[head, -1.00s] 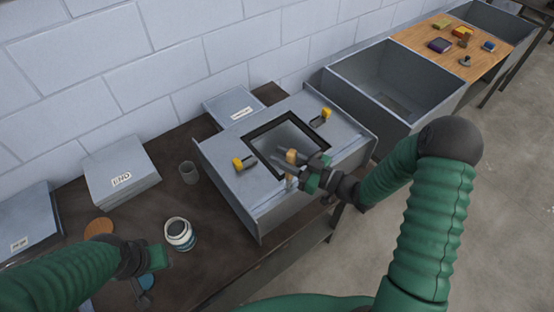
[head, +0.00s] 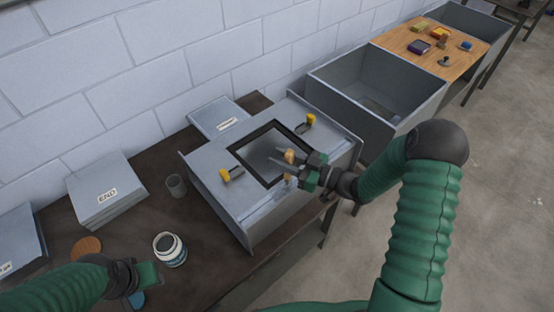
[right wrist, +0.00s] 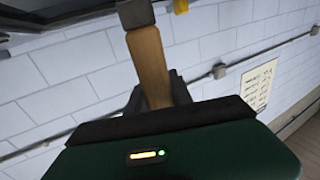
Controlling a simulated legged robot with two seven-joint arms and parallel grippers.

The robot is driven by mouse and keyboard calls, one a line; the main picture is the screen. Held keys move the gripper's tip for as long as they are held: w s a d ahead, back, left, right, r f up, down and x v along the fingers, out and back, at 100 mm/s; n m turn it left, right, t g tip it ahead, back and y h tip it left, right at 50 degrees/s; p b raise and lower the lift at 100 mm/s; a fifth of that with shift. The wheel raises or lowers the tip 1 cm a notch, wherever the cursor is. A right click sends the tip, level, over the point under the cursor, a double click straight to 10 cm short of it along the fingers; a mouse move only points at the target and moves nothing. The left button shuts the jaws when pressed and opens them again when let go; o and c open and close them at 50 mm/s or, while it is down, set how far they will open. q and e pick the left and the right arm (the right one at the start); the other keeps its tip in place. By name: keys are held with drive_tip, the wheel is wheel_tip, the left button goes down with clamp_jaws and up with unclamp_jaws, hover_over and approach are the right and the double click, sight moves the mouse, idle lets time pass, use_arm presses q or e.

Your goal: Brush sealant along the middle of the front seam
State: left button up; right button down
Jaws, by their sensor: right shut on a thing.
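The grey sheet-metal duct (head: 216,196) stands on the dark bench with a black-rimmed square opening on top. Its front seam (head: 262,207) runs along the near top edge. My right gripper (head: 289,164) is shut on a brush with a wooden handle (head: 289,156), above the near side of the duct. In the right wrist view the brush handle (right wrist: 149,62) shows between the fingers. The brush's lower end is over the seam area; I cannot tell whether it touches. An open white sealant jar (head: 170,251) stands left of the duct. My left gripper (head: 146,281) is low at left, its fingers unclear.
Two yellow clamps (head: 230,174) (head: 310,121) sit on the duct's top. A grey cup (head: 176,186), a block labelled END (head: 105,190) and a wooden disc (head: 87,246) are on the bench. A large open grey box (head: 330,98) stands to the right, before a wooden table (head: 402,42).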

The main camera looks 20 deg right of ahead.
drive_tip(key=shift+w+d+f, duration=0.1)
drive_tip(key=shift+w+d, duration=0.25)
drive_tip(key=shift+d, duration=0.5)
drive_tip(key=shift+w+d+b, duration=0.1)
drive_tip(key=shift+d+b, duration=0.2)
drive_tip(key=shift+d, duration=0.1)
drive_tip(key=shift+w+d, duration=0.2)
drive_tip(key=shift+d, duration=0.4)
drive_tip(key=shift+w+d, duration=0.2)
drive_tip(key=shift+d, duration=0.35)
drive_tip(key=shift+w+d, duration=0.2)
drive_tip(key=shift+d, duration=0.45)
drive_tip(key=shift+w+d+b, duration=0.25)
drive_tip(key=shift+w+d, duration=0.05)
drive_tip(key=shift+d, duration=0.35)
drive_tip(key=shift+w+d+b, duration=0.2)
drive_tip(key=shift+w+d, duration=0.05)
drive_tip(key=shift+d, duration=0.45)
